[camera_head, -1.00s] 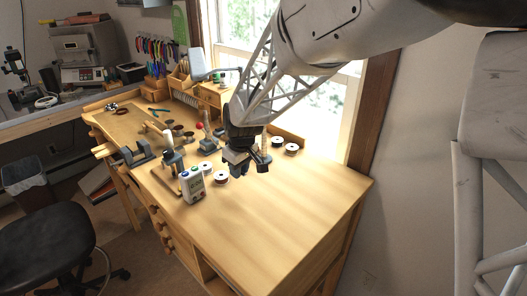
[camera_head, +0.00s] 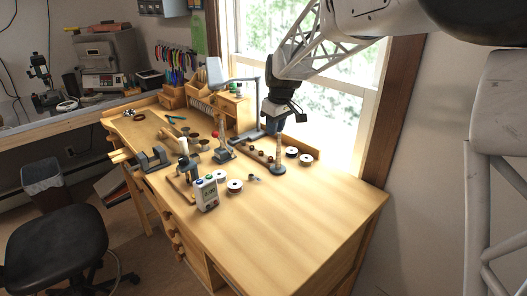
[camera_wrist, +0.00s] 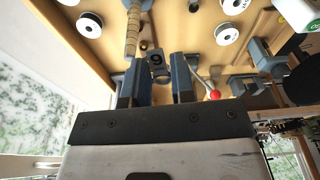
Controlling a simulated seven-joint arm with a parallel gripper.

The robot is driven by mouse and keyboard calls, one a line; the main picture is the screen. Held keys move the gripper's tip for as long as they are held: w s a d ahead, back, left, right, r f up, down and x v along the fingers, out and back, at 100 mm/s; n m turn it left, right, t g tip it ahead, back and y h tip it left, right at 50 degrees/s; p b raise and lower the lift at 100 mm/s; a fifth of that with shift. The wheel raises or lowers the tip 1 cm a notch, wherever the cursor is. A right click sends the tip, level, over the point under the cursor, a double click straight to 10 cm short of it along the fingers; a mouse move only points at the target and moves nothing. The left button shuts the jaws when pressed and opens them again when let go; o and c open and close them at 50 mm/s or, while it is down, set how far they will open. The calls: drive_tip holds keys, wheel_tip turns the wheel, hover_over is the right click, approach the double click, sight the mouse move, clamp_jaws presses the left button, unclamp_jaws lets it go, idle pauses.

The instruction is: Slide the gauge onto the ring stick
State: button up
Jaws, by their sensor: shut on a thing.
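The ring stick (camera_head: 279,153) stands upright on a round dark base near the right end of the bench's back. In the wrist view the tan stick (camera_wrist: 132,38) runs up toward my left finger. My gripper (camera_head: 275,127) is over the top of the stick, pointing down. In the wrist view my gripper (camera_wrist: 156,80) is shut on the gauge (camera_wrist: 156,61), a small grey piece marked 9 between the fingers. The gauge appears beside the stick's upper end; whether its ring is around the tip cannot be told. In the head view it is too small to make out.
A small grey piece (camera_head: 252,178) lies on the bench. A white box with coloured buttons (camera_head: 206,193) and a red-knobbed tool (camera_head: 222,150) are further left. The bench's front right is clear.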

drive_tip(key=w+d+r, duration=0.2)
drive_tip(key=r, duration=0.2)
drive_tip(key=shift+w+d+r, duration=0.15)
drive_tip(key=shift+w+d, duration=0.25)
hover_over(280, 142)
drive_tip(key=d, duration=0.1)
drive_tip(key=shift+s+f, duration=0.15)
drive_tip(key=shift+f, duration=1.05)
drive_tip(key=shift+s+f, duration=0.1)
drive_tip(key=shift+f, duration=1.1)
drive_tip(key=shift+w+a, duration=0.25)
drive_tip(key=shift+f, duration=1.25)
clamp_jaws()
drive_tip(key=shift+s+f, duration=0.1)
drive_tip(key=shift+f, duration=0.5)
drive_tip(key=shift+f, duration=0.15)
